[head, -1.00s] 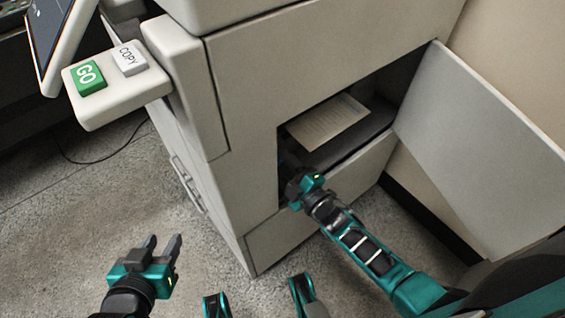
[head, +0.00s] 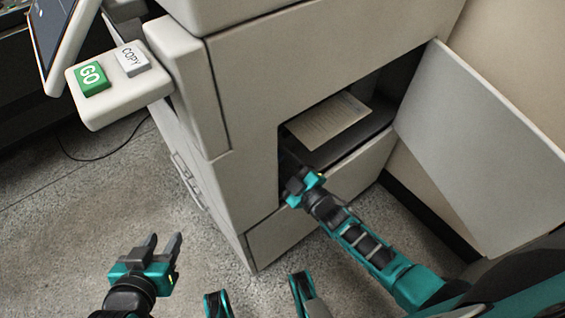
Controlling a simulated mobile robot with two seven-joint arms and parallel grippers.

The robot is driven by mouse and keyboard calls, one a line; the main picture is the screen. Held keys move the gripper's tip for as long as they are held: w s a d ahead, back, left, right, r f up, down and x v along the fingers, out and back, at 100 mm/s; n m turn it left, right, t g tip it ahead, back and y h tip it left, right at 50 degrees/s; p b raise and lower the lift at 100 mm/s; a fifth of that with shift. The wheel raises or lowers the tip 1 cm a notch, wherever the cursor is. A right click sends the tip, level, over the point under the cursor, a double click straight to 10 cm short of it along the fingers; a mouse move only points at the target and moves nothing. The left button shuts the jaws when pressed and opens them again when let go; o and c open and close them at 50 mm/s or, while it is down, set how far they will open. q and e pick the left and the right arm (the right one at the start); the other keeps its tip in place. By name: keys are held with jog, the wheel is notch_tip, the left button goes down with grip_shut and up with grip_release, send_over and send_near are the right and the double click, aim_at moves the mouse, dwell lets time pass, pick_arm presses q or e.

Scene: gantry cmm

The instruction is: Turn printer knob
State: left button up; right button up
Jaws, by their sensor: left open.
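The printer (head: 262,75) is a large off-white machine with an opening in its side, and its door (head: 480,140) stands open to the right. My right gripper (head: 290,178) is at the lower left of the opening. Its fingers are in the dark inside the printer, so I cannot see whether they are open or shut. The knob cannot be made out; the dark cavity and my gripper cover that area. My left gripper (head: 163,247) is open and empty above the floor, in front of the printer and apart from it.
A printed sheet (head: 328,121) lies on a dark shelf inside the opening. A panel (head: 120,95) with a green GO button (head: 90,78) and a grey COPY button (head: 131,59) sticks out at upper left, beside a screen (head: 54,30). Speckled floor (head: 70,210) is clear at left.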

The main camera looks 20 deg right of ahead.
jog(key=o, duration=1)
jog(key=shift+s, duration=0.1)
jog(key=shift+s+d, duration=0.2)
jog(key=shift+s, duration=0.2)
jog(key=p+v, duration=0.2)
jog(key=v, duration=1)
jog(key=shift+p, duration=0.3)
jog(key=shift+w+r, duration=0.1)
